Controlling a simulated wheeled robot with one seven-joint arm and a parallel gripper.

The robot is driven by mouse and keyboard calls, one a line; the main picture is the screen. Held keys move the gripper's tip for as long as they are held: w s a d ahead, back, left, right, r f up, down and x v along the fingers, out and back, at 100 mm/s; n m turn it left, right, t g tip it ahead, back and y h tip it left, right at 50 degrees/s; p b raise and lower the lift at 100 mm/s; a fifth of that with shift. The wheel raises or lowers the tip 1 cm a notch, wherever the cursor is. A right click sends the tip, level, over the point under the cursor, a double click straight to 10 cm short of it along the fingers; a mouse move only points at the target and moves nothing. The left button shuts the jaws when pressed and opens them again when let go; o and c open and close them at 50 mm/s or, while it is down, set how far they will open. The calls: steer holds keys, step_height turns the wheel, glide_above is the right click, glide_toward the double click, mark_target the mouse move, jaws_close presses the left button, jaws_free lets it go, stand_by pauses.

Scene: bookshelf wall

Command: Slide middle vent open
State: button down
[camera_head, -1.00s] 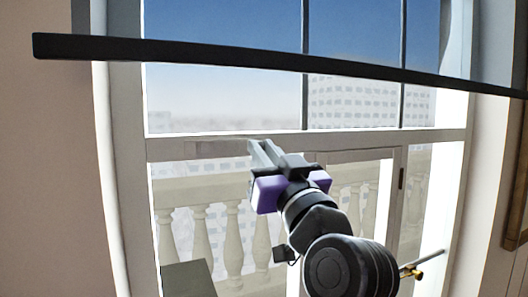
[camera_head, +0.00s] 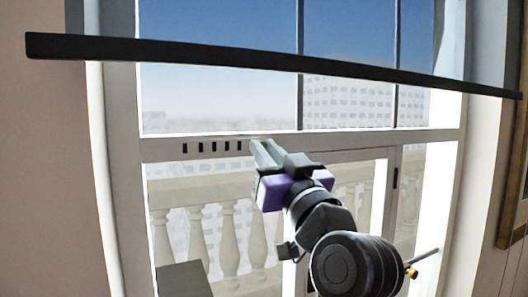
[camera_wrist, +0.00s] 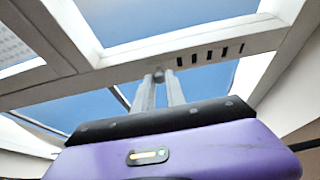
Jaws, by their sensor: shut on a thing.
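The middle vent (camera_head: 212,147) is set in the white horizontal rail of the window frame. It shows several dark open slots just left of my gripper (camera_head: 259,147). In the wrist view the slots of the vent (camera_wrist: 210,54) lie to the right of the fingertips. My gripper (camera_wrist: 159,82) is shut on a small grey knob (camera_wrist: 158,75) at the rail, between the two finger ends. The knob's attachment to the vent slider is too small to make out. The fingers hide the rail right behind them in the head view.
A dark bar (camera_head: 230,58) crosses in front of the window above my arm. A stone balustrade (camera_head: 210,215) stands outside behind the lower glass. A dark greenish block (camera_head: 183,280) is at the lower left. A brown-framed panel (camera_head: 512,180) is at the far right.

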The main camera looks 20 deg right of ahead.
steer(key=c, duration=1.4)
jaws_free()
steer(key=shift+d, duration=0.25)
steer(key=b+v, duration=0.2)
steer(key=v, duration=0.6)
